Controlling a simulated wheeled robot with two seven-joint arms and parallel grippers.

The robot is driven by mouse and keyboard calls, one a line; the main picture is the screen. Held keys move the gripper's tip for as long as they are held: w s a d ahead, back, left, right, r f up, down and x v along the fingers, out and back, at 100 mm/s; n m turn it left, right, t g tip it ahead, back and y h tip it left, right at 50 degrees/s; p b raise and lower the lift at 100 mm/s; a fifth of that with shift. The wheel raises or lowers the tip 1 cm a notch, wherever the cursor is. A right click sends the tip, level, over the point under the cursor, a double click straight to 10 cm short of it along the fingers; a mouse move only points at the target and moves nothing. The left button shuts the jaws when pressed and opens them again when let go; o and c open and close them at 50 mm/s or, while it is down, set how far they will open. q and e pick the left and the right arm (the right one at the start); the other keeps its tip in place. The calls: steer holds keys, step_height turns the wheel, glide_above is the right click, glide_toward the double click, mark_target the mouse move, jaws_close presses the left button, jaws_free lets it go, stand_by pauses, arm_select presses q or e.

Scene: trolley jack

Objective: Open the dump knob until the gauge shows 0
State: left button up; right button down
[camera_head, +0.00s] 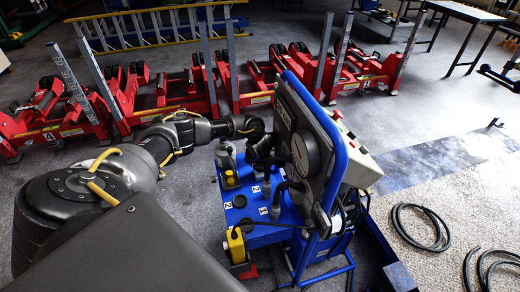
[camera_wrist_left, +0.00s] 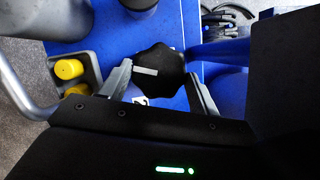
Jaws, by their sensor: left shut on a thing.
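The dump knob (camera_wrist_left: 160,62) is a black lobed knob with a white mark, over the blue top of the unit, in the left wrist view. My left gripper (camera_wrist_left: 158,80) has its two grey fingers on either side of the knob and is shut on it. The white mark lies nearly level, slightly tilted. In the head view my left arm reaches from the left to the blue wheeled unit (camera_head: 262,237); the knob itself is hard to make out there. A round dark housing (camera_head: 305,155) sits on the unit's upright panel; no gauge reading is visible. My right gripper is not in view.
The unit's blue tubular frame (camera_head: 340,160) and dark hoses stand close to the gripper. Yellow-topped parts (camera_wrist_left: 69,69) sit beside the knob. Red lifting stands (camera_head: 200,92) line the floor behind. Black hoses (camera_head: 420,228) lie on the floor at right.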

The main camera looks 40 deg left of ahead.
arm_select(q)
steer(key=shift+w+r, duration=0.2)
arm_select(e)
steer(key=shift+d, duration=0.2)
arm_select(q)
steer(key=o, duration=0.7)
steer(key=shift+o, duration=1.3)
steer(key=shift+s+f, duration=0.1)
steer(key=shift+f, duration=0.05)
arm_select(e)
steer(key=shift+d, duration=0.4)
arm_select(q)
steer(key=p+v, duration=0.1)
steer(key=v, duration=0.9)
steer(key=shift+s+r+p, duration=0.15)
steer(key=shift+r+p, duration=0.2)
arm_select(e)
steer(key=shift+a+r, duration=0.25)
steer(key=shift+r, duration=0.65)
